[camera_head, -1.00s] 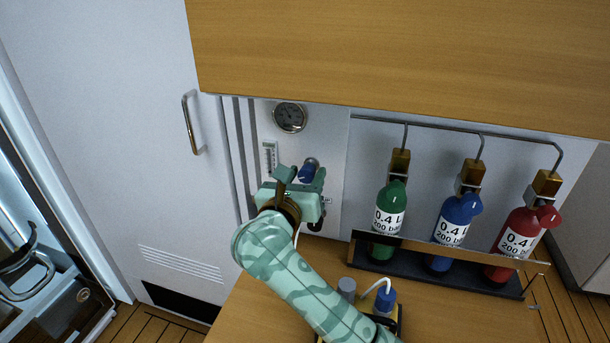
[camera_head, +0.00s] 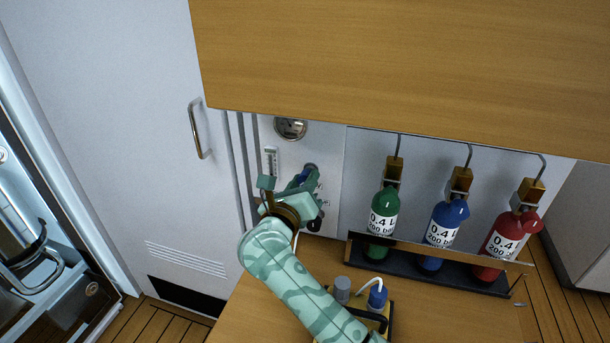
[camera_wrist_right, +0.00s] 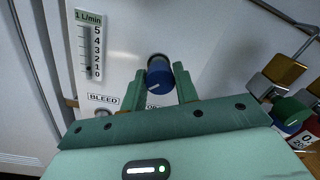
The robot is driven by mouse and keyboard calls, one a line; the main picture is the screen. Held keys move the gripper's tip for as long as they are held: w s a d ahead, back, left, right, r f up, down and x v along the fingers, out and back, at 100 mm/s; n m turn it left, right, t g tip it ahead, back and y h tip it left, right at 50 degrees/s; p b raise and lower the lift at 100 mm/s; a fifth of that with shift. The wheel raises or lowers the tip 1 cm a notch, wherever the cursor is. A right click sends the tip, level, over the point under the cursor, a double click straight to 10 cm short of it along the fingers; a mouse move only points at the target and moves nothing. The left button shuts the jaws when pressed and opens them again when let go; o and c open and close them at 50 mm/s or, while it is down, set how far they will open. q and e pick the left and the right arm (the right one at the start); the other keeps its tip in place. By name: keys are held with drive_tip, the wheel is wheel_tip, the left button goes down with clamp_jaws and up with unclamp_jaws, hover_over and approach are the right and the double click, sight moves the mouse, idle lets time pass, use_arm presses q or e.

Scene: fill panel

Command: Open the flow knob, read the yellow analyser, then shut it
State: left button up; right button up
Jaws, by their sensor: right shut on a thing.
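The blue flow knob (camera_wrist_right: 159,80) sits on the white panel, with a white line on its face. My right gripper (camera_wrist_right: 160,88) is shut on it, one green finger on each side. In the head view, the gripper (camera_head: 293,185) partly hides the knob (camera_head: 310,171). The flow scale (camera_wrist_right: 88,45), marked 1 L/min and 0 to 5, is left of the knob; a dark mark shows near its low end. The yellow analyser (camera_head: 376,321) stands on the wooden counter, partly hidden by my right arm; its reading is not visible. My left gripper is not in view.
A round gauge (camera_head: 290,129) is above the knob. Green (camera_head: 384,208), blue (camera_head: 446,220) and red (camera_head: 503,240) bottles stand in a rack on the right. A wooden cabinet (camera_head: 400,60) overhangs the panel. A door with a handle (camera_head: 200,128) is at left.

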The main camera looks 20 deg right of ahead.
drive_tip(key=shift+n+p, duration=0.8)
drive_tip(key=shift+n, duration=0.2)
drive_tip(key=o, duration=1)
drive_tip(key=shift+a, duration=0.1)
